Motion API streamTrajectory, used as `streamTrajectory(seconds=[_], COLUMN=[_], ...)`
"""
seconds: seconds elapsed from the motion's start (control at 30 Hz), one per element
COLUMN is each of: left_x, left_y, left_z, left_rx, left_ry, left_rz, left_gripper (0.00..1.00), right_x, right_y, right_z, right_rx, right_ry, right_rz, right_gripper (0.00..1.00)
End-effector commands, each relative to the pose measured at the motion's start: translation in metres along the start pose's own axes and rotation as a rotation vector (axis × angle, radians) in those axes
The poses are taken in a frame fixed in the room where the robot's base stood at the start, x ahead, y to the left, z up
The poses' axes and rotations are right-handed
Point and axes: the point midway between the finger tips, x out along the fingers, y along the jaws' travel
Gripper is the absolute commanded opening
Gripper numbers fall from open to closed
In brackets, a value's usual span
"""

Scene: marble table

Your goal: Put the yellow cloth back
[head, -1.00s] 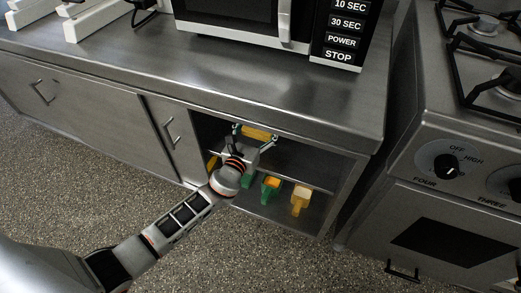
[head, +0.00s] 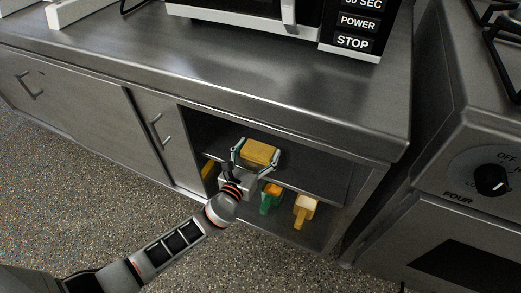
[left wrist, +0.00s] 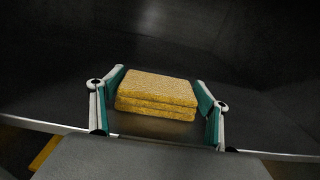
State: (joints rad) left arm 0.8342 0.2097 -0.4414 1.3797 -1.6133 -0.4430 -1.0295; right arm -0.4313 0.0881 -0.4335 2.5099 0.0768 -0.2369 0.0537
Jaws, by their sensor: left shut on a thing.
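The yellow cloth (head: 260,152), a thick folded block, is in the open cabinet bay at its upper shelf. In the left wrist view the cloth (left wrist: 156,95) lies flat between the two teal-padded fingers of my left gripper (left wrist: 160,82). My left gripper (head: 256,158) is shut on the cloth, one finger on each side. The cloth is at about shelf height; whether it touches the shelf (head: 318,183) I cannot tell. My right gripper is not in view.
Below the shelf stand a green holder with an orange top (head: 270,198) and a pale yellow one (head: 305,208). A yellow thing (head: 208,170) shows at the bay's left. The counter edge (head: 300,135) overhangs the bay. A stove (head: 470,185) stands right.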

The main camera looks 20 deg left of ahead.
Motion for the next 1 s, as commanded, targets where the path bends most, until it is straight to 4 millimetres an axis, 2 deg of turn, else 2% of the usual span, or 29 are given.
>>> streamTrajectory(seconds=[0.2, 0.4, 0.43, 0.5, 0.9, 1.0], left_x=[0.0017, 0.0007, 0.0008, 0.0014, 0.0021, -0.0077], left_y=[0.0001, 0.0001, 0.0, 0.0001, -0.0002, 0.0001], left_z=[0.0053, -0.0039, -0.0038, -0.0013, 0.0029, 0.0022], left_rx=[0.001, 0.001, 0.001, 0.001, 0.001, 0.002], left_ry=[-0.006, -0.001, -0.001, -0.004, -0.007, -0.006], left_rz=[0.0, 0.0, 0.0, 0.0, 0.0, -0.001], left_gripper=[0.54, 0.54, 0.78, 0.92, 0.92, 0.92], right_x=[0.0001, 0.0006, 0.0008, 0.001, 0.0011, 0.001], right_y=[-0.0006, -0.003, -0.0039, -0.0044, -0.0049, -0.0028], right_z=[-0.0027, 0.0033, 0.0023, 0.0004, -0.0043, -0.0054], right_rx=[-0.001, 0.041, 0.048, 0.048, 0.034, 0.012], right_ry=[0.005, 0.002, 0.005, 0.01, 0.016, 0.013], right_rz=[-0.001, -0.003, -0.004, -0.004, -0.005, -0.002], right_gripper=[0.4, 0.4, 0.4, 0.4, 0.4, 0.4])
